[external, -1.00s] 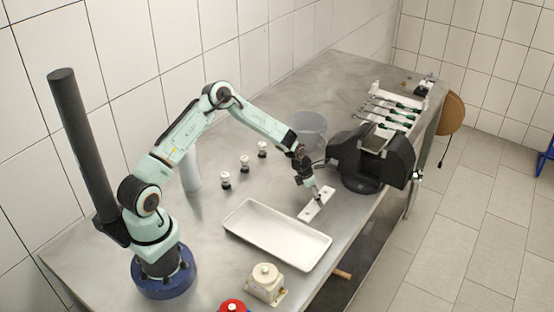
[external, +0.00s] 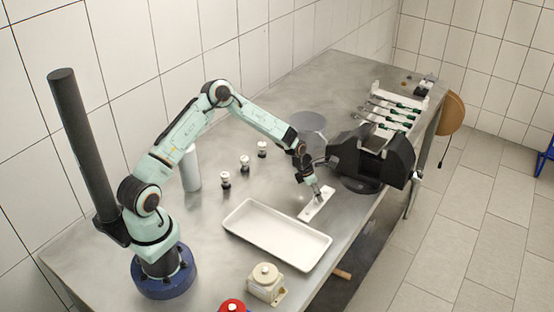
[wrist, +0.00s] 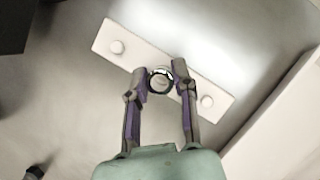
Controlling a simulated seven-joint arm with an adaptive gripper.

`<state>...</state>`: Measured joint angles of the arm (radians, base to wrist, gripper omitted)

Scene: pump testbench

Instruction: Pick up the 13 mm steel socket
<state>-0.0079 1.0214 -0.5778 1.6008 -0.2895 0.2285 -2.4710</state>
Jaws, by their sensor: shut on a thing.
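The steel socket (wrist: 161,79) shows in the wrist view as a shiny ring between my fingertips, above the middle of a white strip. My gripper (wrist: 160,82) is shut on it, one finger on each side. The white strip (wrist: 128,52) has a round peg near each end. In the external view my gripper (external: 318,196) is over the strip (external: 313,211), which lies between the white tray and the black vise. The socket is too small to make out there, and I cannot tell whether it still touches the strip.
The white tray (external: 240,229) lies just left of the strip. The black vise (external: 346,158) stands close on the right. A grey bin (external: 309,124), several small black-and-white parts (external: 225,180) and a cream box (external: 266,287) stand on the metal table.

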